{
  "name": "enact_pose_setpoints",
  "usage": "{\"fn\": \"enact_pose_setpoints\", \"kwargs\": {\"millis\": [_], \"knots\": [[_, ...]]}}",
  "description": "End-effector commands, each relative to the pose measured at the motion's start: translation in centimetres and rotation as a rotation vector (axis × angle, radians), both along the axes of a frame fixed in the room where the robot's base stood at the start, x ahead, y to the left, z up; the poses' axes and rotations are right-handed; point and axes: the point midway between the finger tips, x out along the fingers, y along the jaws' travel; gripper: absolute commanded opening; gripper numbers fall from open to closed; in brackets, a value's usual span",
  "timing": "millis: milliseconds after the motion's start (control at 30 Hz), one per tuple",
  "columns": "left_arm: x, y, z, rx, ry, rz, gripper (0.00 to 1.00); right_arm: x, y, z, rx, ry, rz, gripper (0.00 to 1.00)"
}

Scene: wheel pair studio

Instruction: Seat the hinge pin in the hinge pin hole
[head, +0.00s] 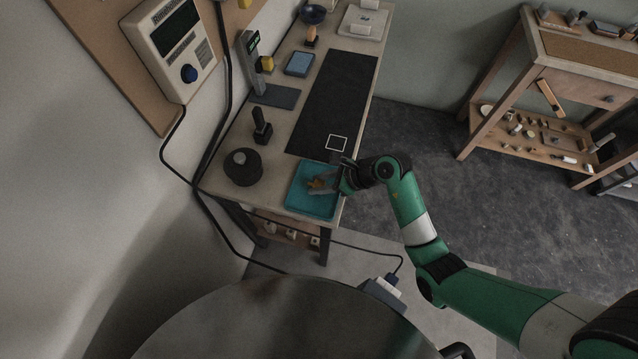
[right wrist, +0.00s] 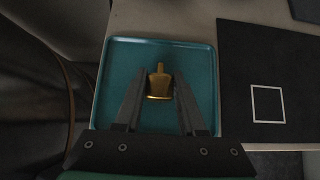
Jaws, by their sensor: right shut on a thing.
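A small brass piece with a narrow upright stem on a wider body, seemingly the hinge pin (right wrist: 159,84), is in the right wrist view over the teal tray (right wrist: 200,60). My right gripper (right wrist: 158,92) is shut on it, with one dark finger on each side. In the head view the right gripper (head: 326,183) is low over the teal tray (head: 312,206) at the near end of the bench, with the brass piece (head: 317,183) at its tips. I cannot tell whether the piece touches the tray floor. I cannot make out the hinge pin hole. My left gripper is not in view.
A dark mat (head: 335,95) with a white square outline lies beyond the tray. A round dark block (head: 243,168) and a black stand (head: 262,128) are to the left. A blue box (head: 300,64) and a pale tray (head: 362,24) are farther back.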

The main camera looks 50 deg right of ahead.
Motion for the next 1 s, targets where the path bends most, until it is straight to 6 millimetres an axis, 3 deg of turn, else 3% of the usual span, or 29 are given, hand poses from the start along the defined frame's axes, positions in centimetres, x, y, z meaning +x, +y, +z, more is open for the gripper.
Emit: {"fn": "enact_pose_setpoints", "kwargs": {"millis": [167,400,600,700,1000], "knots": [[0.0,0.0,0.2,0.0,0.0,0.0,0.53,0.1,0.0,2.7,-0.003,-0.006,0.001,0.0],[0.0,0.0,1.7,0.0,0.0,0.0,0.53,-4.9,0.5,9.0,-0.004,-0.006,-0.001,0.0],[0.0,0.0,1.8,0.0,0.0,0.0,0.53,-10.4,1.2,11.1,-0.001,-0.002,-0.004,0.0],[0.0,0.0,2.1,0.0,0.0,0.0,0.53,-12.3,1.5,12.0,-0.001,-0.001,-0.003,0.0],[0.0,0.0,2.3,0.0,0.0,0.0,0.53,-13.9,1.8,12.6,0.001,0.0,0.001,0.0]]}}
